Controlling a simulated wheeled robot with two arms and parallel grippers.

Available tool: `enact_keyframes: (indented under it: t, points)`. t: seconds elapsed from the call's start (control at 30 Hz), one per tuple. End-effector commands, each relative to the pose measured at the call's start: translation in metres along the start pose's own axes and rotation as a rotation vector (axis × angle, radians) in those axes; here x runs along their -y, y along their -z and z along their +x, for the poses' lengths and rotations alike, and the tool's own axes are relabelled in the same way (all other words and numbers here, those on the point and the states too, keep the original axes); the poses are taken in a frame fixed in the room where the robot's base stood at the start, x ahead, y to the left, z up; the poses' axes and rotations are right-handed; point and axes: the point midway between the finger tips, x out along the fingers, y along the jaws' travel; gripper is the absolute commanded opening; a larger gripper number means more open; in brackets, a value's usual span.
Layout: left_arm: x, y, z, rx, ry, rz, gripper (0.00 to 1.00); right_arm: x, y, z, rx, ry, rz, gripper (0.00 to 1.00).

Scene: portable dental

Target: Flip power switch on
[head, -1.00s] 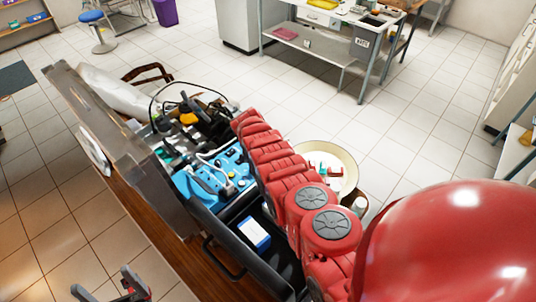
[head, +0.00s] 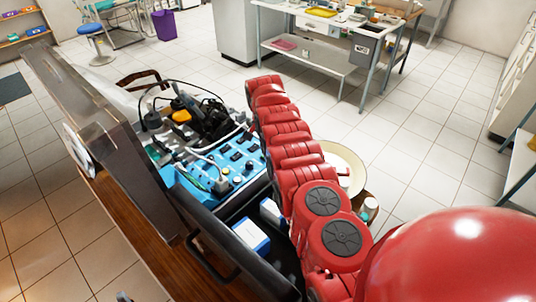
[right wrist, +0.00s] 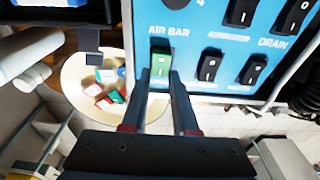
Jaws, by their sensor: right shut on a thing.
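The blue control panel (head: 222,160) sits in the open black case, left of my red right arm in the head view. It also fills the top of the right wrist view (right wrist: 215,25). A green rocker switch (right wrist: 159,58) sits under the "AIR BAR" label. My right gripper (right wrist: 160,86) has its two fingertips on either side of this switch's lower part, closed on it. Several black rocker switches (right wrist: 210,65) are to its right. In the head view my arm hides the right gripper. Only a sliver of my left gripper (head: 122,297) shows at the bottom edge.
The case's raised lid (head: 95,115) stands at the left on a wooden surface (head: 130,225). Black cables and a yellow part (head: 181,116) lie behind the panel. A round cream tray (head: 350,163) is right of my arm. White-blue boxes (head: 250,236) lie in the case.

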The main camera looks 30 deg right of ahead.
Motion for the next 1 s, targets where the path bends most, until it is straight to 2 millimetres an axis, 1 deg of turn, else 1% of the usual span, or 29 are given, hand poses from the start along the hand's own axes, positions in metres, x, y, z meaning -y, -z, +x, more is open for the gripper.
enact_keyframes:
  t: [0.2, 0.23, 0.3, 0.4, 0.67, 0.77, 0.87, 1.0]
  points:
    - [0.000, 0.000, 0.001, 0.000, 0.000, 0.000, 0.88, 0.000, 0.000, -0.001, 0.000, 0.001, 0.000, 0.00]
    - [0.000, 0.000, 0.001, 0.000, 0.000, 0.000, 0.88, 0.000, 0.000, -0.001, -0.001, 0.001, 0.000, 0.29]
    - [0.000, 0.000, 0.001, 0.000, 0.000, 0.000, 0.88, 0.000, 0.000, -0.001, -0.001, 0.001, 0.000, 0.42]
    - [0.000, 0.000, 0.001, 0.000, 0.000, 0.000, 0.88, 0.000, 0.000, -0.001, 0.000, 0.000, 0.000, 0.57]
    - [0.000, 0.000, 0.001, 0.000, 0.000, 0.000, 0.88, 0.000, 0.000, -0.001, 0.000, -0.001, 0.000, 0.57]
    - [0.000, 0.001, 0.004, 0.000, 0.000, 0.000, 0.88, 0.000, 0.000, -0.005, 0.000, 0.000, 0.000, 0.57]
    - [0.000, 0.002, 0.009, 0.000, 0.000, 0.000, 0.88, 0.002, 0.000, -0.015, -0.002, 0.001, -0.002, 0.57]
    - [0.001, 0.004, 0.021, 0.000, 0.000, 0.000, 0.88, 0.002, -0.001, -0.037, -0.002, 0.002, -0.002, 0.57]
